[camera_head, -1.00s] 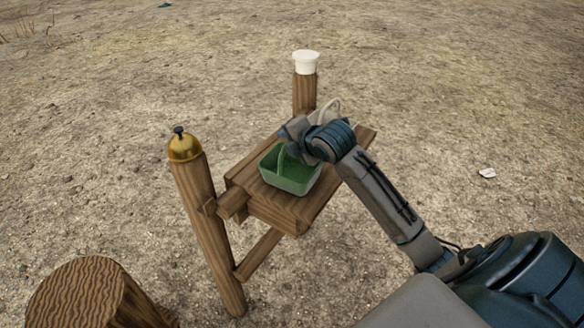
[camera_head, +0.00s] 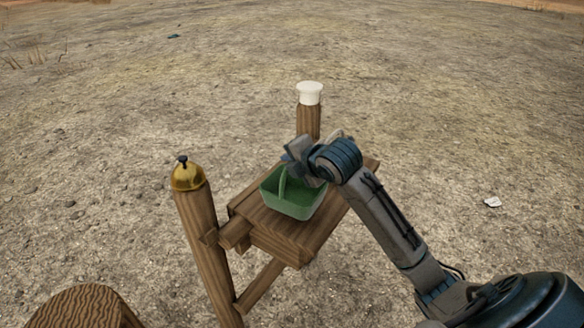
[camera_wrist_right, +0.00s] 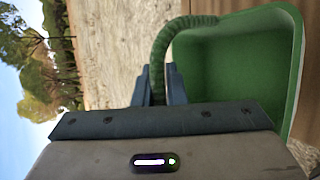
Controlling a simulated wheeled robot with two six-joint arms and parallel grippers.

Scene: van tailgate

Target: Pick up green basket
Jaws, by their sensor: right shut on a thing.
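The green basket (camera_head: 291,204) sits on the wooden stand's plank in the middle of the head view, upright and looking empty, with its handle raised. My right gripper (camera_head: 291,162) is at the top of the basket, shut on its handle. In the right wrist view the basket (camera_wrist_right: 235,75) opens toward the upper right, and its handle (camera_wrist_right: 170,40) runs down to the gripper fingers (camera_wrist_right: 158,86). Part of the far rim is hidden behind my wrist in the head view. My left gripper is not in view.
The wooden stand (camera_head: 270,238) has a post with a golden bell (camera_head: 187,176) at left and a post with a white cup-like top (camera_head: 309,93) behind. A wooden stump (camera_head: 80,310) is at lower left. Open dirt ground lies around.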

